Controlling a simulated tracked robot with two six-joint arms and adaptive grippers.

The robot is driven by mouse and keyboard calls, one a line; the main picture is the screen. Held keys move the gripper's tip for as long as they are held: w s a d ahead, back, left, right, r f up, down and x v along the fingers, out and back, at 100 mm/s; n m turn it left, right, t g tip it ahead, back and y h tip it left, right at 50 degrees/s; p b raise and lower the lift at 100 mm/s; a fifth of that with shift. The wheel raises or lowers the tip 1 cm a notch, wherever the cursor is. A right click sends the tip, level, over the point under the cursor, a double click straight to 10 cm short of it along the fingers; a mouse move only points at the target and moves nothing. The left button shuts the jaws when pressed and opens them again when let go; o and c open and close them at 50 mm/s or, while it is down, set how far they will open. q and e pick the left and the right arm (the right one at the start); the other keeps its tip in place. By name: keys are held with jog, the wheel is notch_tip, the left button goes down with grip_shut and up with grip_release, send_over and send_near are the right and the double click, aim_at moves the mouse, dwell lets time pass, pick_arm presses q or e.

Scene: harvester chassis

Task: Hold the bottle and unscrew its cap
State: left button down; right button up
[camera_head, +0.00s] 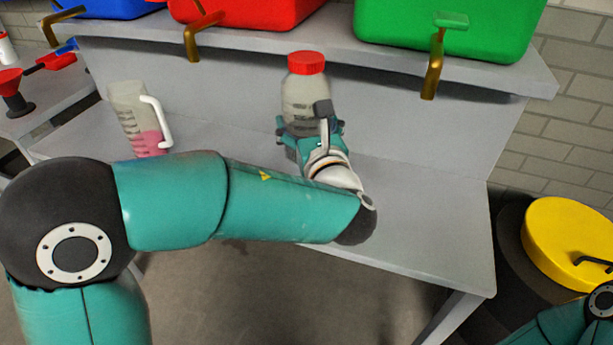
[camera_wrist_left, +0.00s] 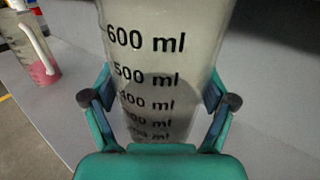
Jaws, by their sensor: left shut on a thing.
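A clear bottle (camera_head: 302,95) with volume markings stands upright on the grey bench. Its red cap (camera_head: 306,62) sits on top. My left gripper (camera_head: 310,128) is shut around the lower part of the bottle. In the left wrist view the bottle (camera_wrist_left: 160,60) fills the middle, and the fingers of my left gripper (camera_wrist_left: 159,100) press on it from both sides near the lower markings. The cap is out of the left wrist view. Of my right arm, only a teal part shows at the lower right corner of the head view; its gripper is not visible.
A jug (camera_head: 128,105) with pink liquid and a white handle stands left of the bottle. Blue, red (camera_head: 245,12) and green (camera_head: 450,25) tanks with brass taps sit on the shelf above. A yellow-lidded drum (camera_head: 565,235) stands at right. The bench right of the bottle is clear.

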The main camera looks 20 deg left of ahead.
pick_arm(q)
notch_tip(320, 180, down, 12)
jog(key=shift+b, duration=0.9)
jog(key=shift+r, duration=0.1)
jog(key=shift+c, duration=1.3)
grip_release()
jog(key=shift+o, duration=1.3)
